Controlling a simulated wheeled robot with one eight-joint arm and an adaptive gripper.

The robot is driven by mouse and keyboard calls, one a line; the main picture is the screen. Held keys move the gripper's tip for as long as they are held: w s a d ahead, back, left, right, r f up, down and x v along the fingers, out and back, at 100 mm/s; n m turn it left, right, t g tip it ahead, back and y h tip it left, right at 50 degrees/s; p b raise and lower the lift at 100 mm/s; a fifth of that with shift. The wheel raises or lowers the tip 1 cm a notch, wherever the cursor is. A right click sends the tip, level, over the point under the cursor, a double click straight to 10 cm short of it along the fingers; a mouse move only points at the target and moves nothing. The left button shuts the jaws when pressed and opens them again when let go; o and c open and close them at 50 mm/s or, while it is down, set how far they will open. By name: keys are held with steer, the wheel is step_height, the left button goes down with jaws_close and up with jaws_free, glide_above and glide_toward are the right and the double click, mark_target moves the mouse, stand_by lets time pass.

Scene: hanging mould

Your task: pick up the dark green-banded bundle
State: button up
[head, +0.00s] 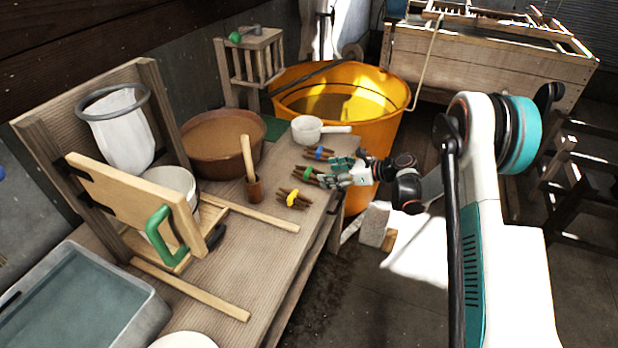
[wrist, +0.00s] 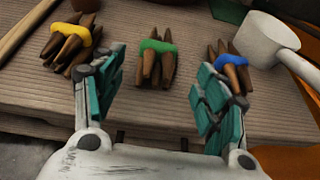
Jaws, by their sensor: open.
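The green-banded bundle (wrist: 156,62) is a small bunch of brown sticks with a green band around its middle. It lies on the wooden bench, near the centre of the wrist view. In the head view the green-banded bundle (head: 308,174) shows at the bench's right side, partly behind my gripper. My gripper (head: 334,176) is open and low over the bench edge. In the wrist view my gripper (wrist: 155,80) has its fingers apart, with the bundle ahead between them and nothing held.
A yellow-banded bundle (wrist: 70,40) lies left and a blue-banded bundle (wrist: 228,62) right, close by the right finger. A white ladle (wrist: 265,40) is beyond the blue one. A brown cup with a stick (head: 253,188) and an orange tub (head: 385,110) stand nearby.

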mark_target(315, 172)
steer(key=shift+r+b+x, duration=0.2)
steer(key=shift+b+x, duration=0.95)
steer(key=shift+x, duration=2.2)
steer(key=shift+s+a, duration=0.1)
steer(key=shift+a, duration=0.05)
steer(key=c, duration=1.2)
